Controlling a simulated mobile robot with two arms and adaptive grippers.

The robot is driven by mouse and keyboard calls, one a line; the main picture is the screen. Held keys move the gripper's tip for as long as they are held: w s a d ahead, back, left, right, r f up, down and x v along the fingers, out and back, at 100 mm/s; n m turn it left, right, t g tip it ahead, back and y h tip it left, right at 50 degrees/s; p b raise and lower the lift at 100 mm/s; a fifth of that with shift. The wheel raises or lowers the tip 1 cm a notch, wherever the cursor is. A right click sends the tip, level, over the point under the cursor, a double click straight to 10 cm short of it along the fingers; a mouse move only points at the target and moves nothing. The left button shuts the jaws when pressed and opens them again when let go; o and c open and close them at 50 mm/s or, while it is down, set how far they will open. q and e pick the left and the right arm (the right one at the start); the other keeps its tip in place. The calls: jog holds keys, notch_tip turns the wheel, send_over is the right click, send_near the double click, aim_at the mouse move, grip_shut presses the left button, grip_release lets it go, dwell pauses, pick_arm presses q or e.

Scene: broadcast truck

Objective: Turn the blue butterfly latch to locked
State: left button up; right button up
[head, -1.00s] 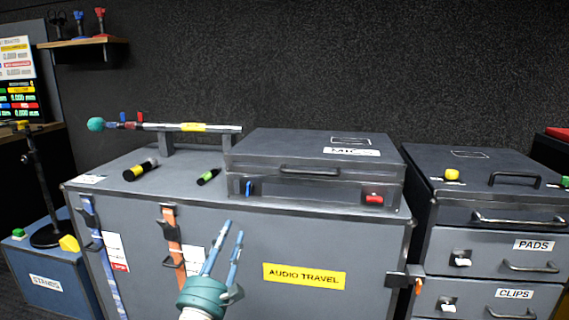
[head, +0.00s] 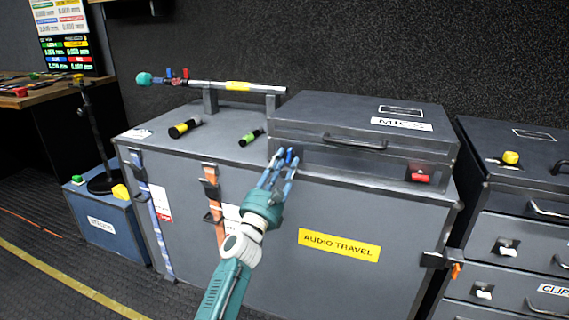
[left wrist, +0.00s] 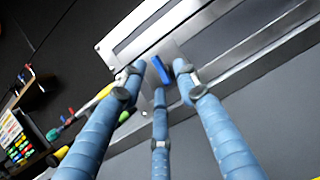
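The blue butterfly latch (head: 289,155) is on the front left of the grey MICS case (head: 330,162). It also shows in the left wrist view as a small blue tab (left wrist: 159,97) on a grey plate. My left gripper (head: 280,158) is at the latch, with its blue fingers spread. In the left wrist view the gripper's fingertips (left wrist: 157,78) stand apart, with the blue tab between them. I cannot tell whether they touch it. The fingers partly hide the latch in the head view. My right gripper is not in view.
A red latch (head: 419,175) sits on the case's front right. The case rests on the AUDIO TRAVEL trunk (head: 270,250). Drawers (head: 510,222) stand at right.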

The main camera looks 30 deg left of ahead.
pick_arm(q)
jog(key=shift+w+r, duration=0.1)
jog(key=shift+w, duration=0.1)
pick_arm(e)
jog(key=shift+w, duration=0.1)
pick_arm(q)
grip_shut()
